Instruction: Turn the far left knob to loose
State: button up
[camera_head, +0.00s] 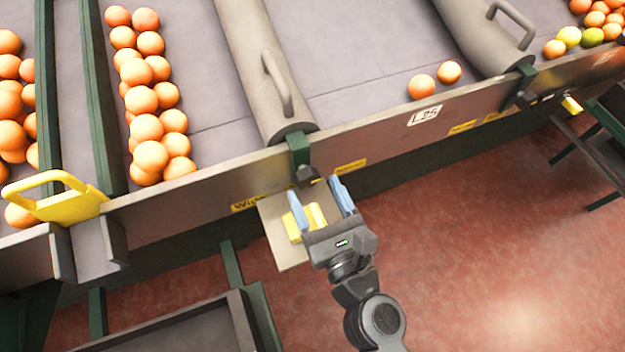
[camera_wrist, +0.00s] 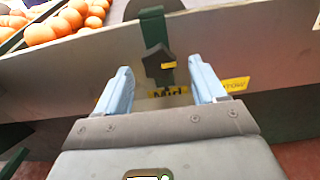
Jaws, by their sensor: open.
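A dark knob (camera_head: 307,175) sits on the machine's side wall under a green bracket, at the end of a grey roller. Yellow labels flank it; the left one starts with "Wi" (camera_head: 248,203). In the wrist view the knob (camera_wrist: 158,62) has a yellow mark, with a label "Mid" (camera_wrist: 168,91) below and another label (camera_wrist: 236,84) to the right. My gripper (camera_head: 314,188) is open, its blue fingers pointing at the knob. In the wrist view my gripper (camera_wrist: 159,82) has the knob framed between its fingertips; I cannot tell whether they touch it. Another dark knob (camera_head: 525,99) is farther right.
Oranges (camera_head: 146,127) fill lanes at the left, beside a yellow-handled gate (camera_head: 58,198). A dark tray (camera_head: 180,335) stands lower left. Red floor (camera_head: 480,250) is open at right.

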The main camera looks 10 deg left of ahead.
jog(key=shift+x, duration=1.3)
jog(key=c, duration=1.1)
